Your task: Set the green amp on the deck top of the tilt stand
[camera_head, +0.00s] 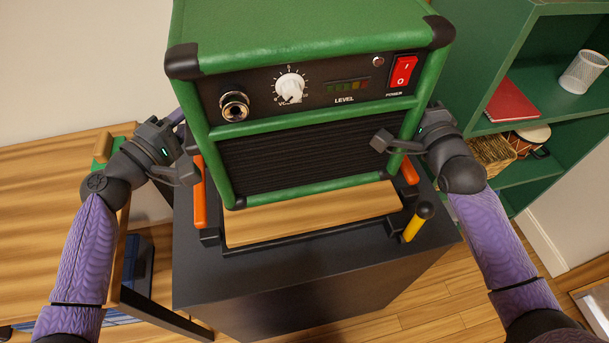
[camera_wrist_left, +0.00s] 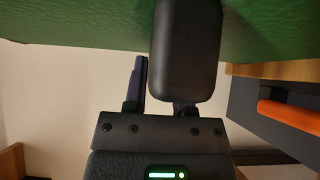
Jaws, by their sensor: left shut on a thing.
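The green amp (camera_head: 310,150), with a knob, a jack and a red power switch, is upright over the tilt stand. Its green side also shows in the left wrist view (camera_wrist_left: 80,25). The stand's wooden deck top (camera_head: 310,217) shows below the amp's front edge; the rest is hidden. I cannot tell whether amp and deck touch. My left gripper (camera_head: 188,165) is at the amp's left side, shut on it; its dark fingers show in the left wrist view (camera_wrist_left: 160,70). My right gripper (camera_head: 395,141) is at the amp's right side, one finger in front of the grille; its grip is unclear.
The stand has orange side bars (camera_head: 199,195) and a yellow lever (camera_head: 417,222), and sits on a black cabinet (camera_head: 320,275). A wooden table (camera_head: 50,200) is at left. A green shelf (camera_head: 505,125) with a red book (camera_head: 512,103) is at right.

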